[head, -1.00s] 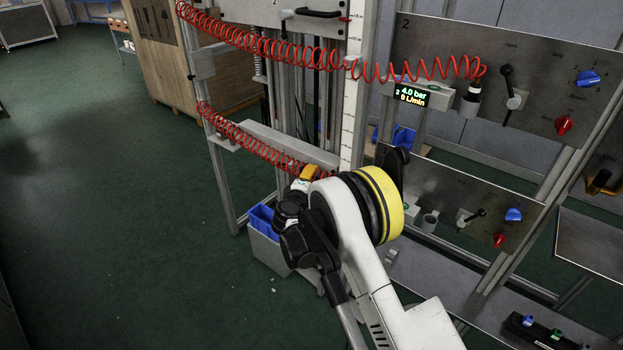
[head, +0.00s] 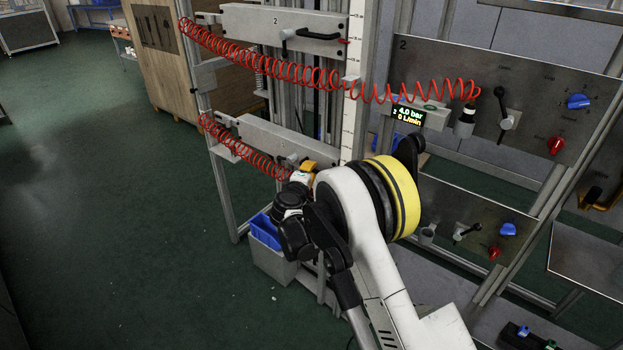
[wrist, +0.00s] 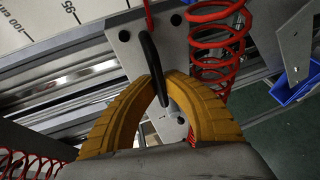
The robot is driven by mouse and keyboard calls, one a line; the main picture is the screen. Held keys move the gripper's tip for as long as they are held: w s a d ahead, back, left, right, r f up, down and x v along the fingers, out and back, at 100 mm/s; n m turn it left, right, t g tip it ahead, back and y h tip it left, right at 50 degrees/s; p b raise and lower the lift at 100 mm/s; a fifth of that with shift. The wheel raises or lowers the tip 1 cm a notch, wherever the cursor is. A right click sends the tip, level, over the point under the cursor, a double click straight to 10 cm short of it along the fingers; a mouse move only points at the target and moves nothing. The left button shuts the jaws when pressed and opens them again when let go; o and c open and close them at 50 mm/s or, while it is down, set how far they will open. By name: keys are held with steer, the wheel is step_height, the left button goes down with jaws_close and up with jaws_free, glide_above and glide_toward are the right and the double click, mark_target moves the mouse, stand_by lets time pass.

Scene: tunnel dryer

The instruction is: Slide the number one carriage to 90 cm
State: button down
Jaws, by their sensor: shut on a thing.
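The number one carriage (head: 262,136) is the lower grey crossbar on the upright frame, below the carriage marked 2 (head: 250,22). My gripper (head: 308,167) is at its right end, partly hidden by my arm. In the wrist view my yellow fingers (wrist: 160,92) are shut on the carriage's black handle (wrist: 148,52), in front of its grey plate (wrist: 126,62). A red pointer (wrist: 149,14) shows at the plate's top edge. The white scale (wrist: 92,14) beside it shows 95 and 100; the pointer's exact reading is unclear.
Red coiled hoses (head: 250,62) run to both carriages. A grey bin with a blue liner (head: 265,232) stands below. A control panel (head: 540,95) with levers and knobs is at right, beside a 4.0 bar display (head: 408,116). Open green floor lies left.

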steer(key=shift+r, duration=0.95)
steer(key=c, duration=1.5)
jaws_free()
steer(key=shift+f, duration=0.1)
steer(key=shift+o, duration=0.2)
steer(key=v, duration=1.2)
steer(key=shift+a, duration=0.1)
